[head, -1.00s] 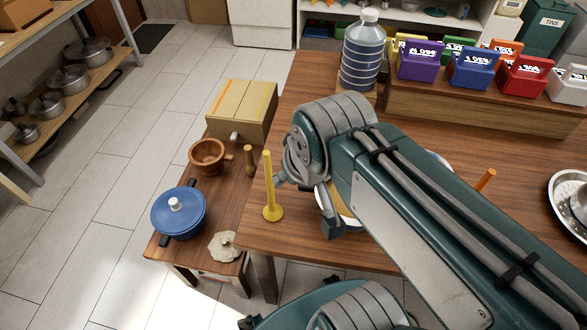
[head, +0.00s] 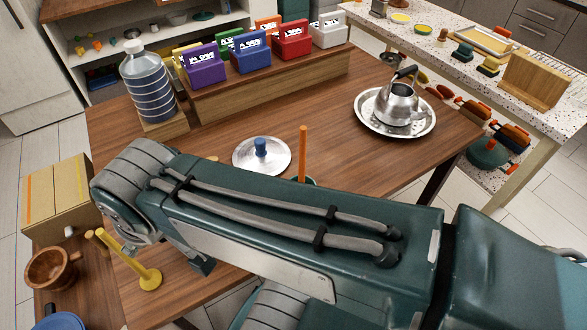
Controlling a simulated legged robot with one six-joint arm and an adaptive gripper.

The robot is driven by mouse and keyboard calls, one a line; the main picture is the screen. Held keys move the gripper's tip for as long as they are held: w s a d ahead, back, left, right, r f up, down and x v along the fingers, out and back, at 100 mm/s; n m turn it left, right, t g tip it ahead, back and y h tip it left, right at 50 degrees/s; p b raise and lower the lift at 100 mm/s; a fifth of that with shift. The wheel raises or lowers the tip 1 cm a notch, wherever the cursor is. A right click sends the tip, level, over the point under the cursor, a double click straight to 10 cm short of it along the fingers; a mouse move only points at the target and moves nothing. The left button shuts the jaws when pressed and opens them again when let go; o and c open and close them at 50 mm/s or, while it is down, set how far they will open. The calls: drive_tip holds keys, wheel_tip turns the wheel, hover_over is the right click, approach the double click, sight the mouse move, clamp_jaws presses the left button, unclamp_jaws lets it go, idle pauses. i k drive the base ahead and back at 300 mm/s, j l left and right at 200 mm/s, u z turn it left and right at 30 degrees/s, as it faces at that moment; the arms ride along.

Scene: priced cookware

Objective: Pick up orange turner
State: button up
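An orange handle (head: 302,153), likely that of the orange turner, stands upright beyond my arm on the wooden table (head: 400,165). Its lower end is at a small green rim just behind my arm, and the rest is hidden. My gripper (head: 203,264) shows only as a dark bit below the front end of my arm, at the lower left, well apart from the orange handle. Its fingers are mostly hidden, so I cannot see whether it is open or holds anything.
A lid with a blue knob (head: 261,153) lies left of the handle. A kettle (head: 397,104) stands on a round tray (head: 371,125) to the right. A yellow stand (head: 148,278) is near my arm's end. A water bottle (head: 148,84) and coloured boxes (head: 250,55) line the back.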

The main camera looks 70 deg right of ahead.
sight(302, 148)
drive_tip(key=k+z, duration=0.1)
drive_tip(key=z, duration=0.35)
drive_tip(key=k+z, duration=0.1)
drive_tip(key=z, duration=0.3)
drive_tip(key=i+z, duration=0.1)
drive_tip(key=z, duration=1.2)
